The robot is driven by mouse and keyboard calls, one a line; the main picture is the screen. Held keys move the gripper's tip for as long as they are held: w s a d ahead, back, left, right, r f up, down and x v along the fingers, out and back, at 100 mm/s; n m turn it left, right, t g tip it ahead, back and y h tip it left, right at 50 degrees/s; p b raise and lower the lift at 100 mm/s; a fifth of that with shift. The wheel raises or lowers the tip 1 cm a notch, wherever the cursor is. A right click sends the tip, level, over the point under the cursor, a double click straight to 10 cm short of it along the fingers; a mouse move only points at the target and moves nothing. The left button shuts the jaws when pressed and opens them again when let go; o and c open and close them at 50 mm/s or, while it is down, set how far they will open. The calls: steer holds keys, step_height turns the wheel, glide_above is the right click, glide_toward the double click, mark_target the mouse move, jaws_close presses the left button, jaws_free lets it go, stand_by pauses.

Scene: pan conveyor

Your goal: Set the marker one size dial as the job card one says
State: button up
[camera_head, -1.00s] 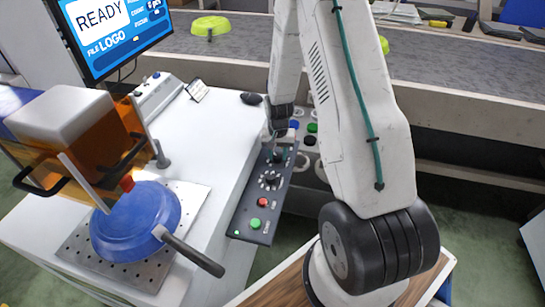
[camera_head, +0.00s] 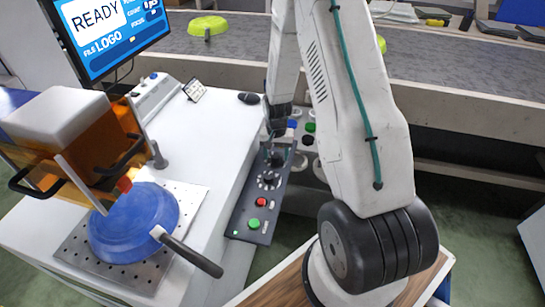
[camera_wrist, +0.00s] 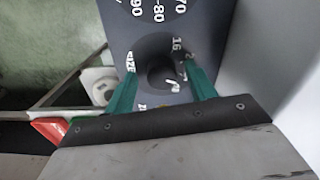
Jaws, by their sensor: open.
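The dark control panel (camera_head: 246,215) hangs along the right edge of the white bench. The size dial (camera_wrist: 160,72) is a dark round knob in the wrist view, with partly hidden white lettering and a "16" beside it. My gripper (camera_wrist: 162,88) is open, with one teal finger on each side of the dial; I cannot tell whether they touch it. In the head view my gripper (camera_head: 277,146) is over the far end of the panel and partly hides the dial. A small card (camera_head: 194,90), possibly the job card, stands on the bench; its text is too small to read.
A second dial (camera_head: 268,180), a red button (camera_head: 261,202) and a green button (camera_head: 254,223) sit nearer on the panel. A blue pan (camera_head: 135,225) rests under the orange-guarded marker (camera_head: 92,140). The screen (camera_head: 108,30) reads READY. A conveyor (camera_head: 460,75) runs behind.

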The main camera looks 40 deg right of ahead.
mark_target(276, 156)
step_height(276, 156, up, 8)
steer(key=shift+f, duration=0.2)
stand_by(0.6)
steer(key=s+a+r+n, duration=0.2)
steer(key=s+a+r, duration=0.4)
steer(key=s+r, duration=0.3)
steer(key=s+a+r+n+t, duration=0.1)
steer(key=s+a+r+n, duration=0.2)
steer(key=s+a+r, duration=0.3)
steer(key=s+a+r+n, duration=0.3)
steer(key=s+a+r, duration=0.3)
steer(key=s+r, duration=0.6)
step_height(276, 156, up, 4)
steer(key=shift+a+f, duration=0.1)
steer(key=shift+a, duration=0.3)
